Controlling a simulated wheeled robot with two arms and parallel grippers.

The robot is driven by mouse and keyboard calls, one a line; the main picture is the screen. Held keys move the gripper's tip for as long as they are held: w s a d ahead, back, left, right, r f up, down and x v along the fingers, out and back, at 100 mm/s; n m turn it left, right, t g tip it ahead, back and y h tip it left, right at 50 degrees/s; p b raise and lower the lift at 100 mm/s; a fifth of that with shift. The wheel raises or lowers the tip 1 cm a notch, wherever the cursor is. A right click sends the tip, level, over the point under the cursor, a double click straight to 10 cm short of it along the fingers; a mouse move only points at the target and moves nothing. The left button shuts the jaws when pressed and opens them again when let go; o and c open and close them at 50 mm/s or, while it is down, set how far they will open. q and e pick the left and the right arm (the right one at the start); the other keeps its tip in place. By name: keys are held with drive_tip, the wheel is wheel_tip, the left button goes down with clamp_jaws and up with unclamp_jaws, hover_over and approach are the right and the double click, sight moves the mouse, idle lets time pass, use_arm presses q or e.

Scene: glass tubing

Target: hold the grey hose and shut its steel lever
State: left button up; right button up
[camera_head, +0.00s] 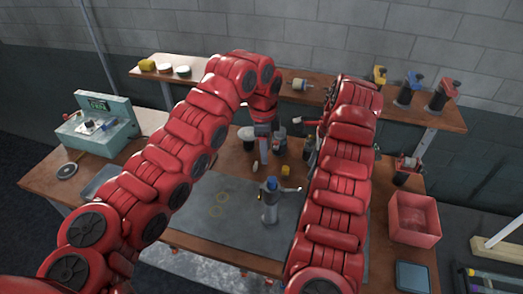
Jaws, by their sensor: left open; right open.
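My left gripper (265,132) is open and points down over the back part of the workbench, close to several small bottles and jars. My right gripper (308,122) is small in the picture and partly hidden by its own arm; it is open, near the same group from the right. I cannot make out a grey hose or a steel lever for certain. They may be hidden behind the arms or too small to tell. A grey upright tool with a blue top (269,203) stands on the dark mat, apart from both grippers.
The dark mat (225,225) lies mid-bench with a small yellow block (285,170) behind it. A teal instrument case (98,125) is at the left, a red bin (413,219) at the right. A raised wooden shelf (215,82) with tools runs along the back.

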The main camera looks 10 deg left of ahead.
sight(261, 197)
use_arm(q)
drive_tip(key=shift+g+y, duration=0.3)
drive_tip(key=f, duration=1.1)
drive_tip(key=s+a+f, duration=0.1)
drive_tip(key=f, duration=0.5)
drive_tip(key=shift+s+f, duration=0.1)
drive_tip(key=shift+f, duration=0.05)
clamp_jaws()
idle(0.7)
